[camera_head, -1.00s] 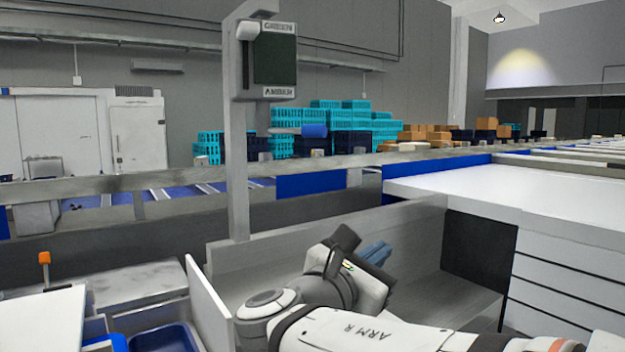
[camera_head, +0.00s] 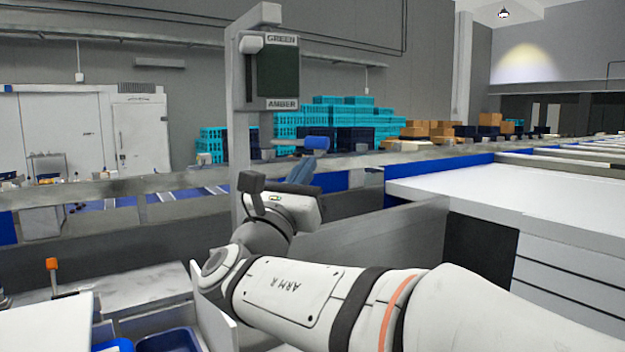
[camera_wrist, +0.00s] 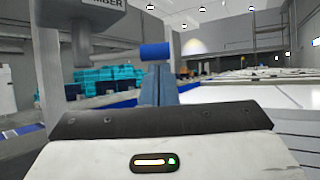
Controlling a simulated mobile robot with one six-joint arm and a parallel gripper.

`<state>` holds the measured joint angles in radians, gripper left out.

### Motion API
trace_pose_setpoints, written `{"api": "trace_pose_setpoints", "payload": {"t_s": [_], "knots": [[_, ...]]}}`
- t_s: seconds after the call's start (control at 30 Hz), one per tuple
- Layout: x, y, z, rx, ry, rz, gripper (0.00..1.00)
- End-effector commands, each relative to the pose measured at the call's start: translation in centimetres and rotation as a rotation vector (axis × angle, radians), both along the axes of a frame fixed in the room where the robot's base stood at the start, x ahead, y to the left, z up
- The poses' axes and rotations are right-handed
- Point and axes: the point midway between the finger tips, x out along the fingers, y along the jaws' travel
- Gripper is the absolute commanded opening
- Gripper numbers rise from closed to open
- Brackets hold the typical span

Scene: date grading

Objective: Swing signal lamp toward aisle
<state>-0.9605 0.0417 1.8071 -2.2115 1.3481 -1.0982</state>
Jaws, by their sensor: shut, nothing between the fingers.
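The signal lamp (camera_head: 277,75) is a dark panel marked GREEN and AMBER on a grey post (camera_head: 239,135) in the head view. A lever with a blue grip (camera_head: 317,143) sticks out to the right below the panel. My gripper (camera_head: 312,160) has its blue fingers shut and empty, pointing up just under the blue grip. In the wrist view the fingertips (camera_wrist: 157,68) overlap the underside of the blue grip (camera_wrist: 156,51). I cannot tell whether they touch it. A white knob (camera_head: 251,44) is at the panel's upper left.
A grey rail (camera_head: 130,185) runs across behind the post. A grey partition (camera_head: 385,240) stands right of my arm, with a white table (camera_head: 540,195) beyond. Turquoise crates (camera_head: 340,115) are stacked at the back. An orange-topped stick (camera_head: 52,266) and blue bins are at lower left.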

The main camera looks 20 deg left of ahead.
Motion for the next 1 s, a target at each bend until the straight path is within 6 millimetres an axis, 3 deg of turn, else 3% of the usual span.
{"api": "trace_pose_setpoints", "payload": {"t_s": [0.03,0.23,0.7,1.0], "knots": [[0.8,-0.2,0.8,0.0,0.0,-0.002,0.0],[2.4,-0.4,1.6,-0.001,0.0,0.0,0.0],[2.9,-0.5,1.5,0.001,0.0,0.0,0.0],[5.7,-1.5,1.4,0.001,0.001,0.001,0.0]]}}
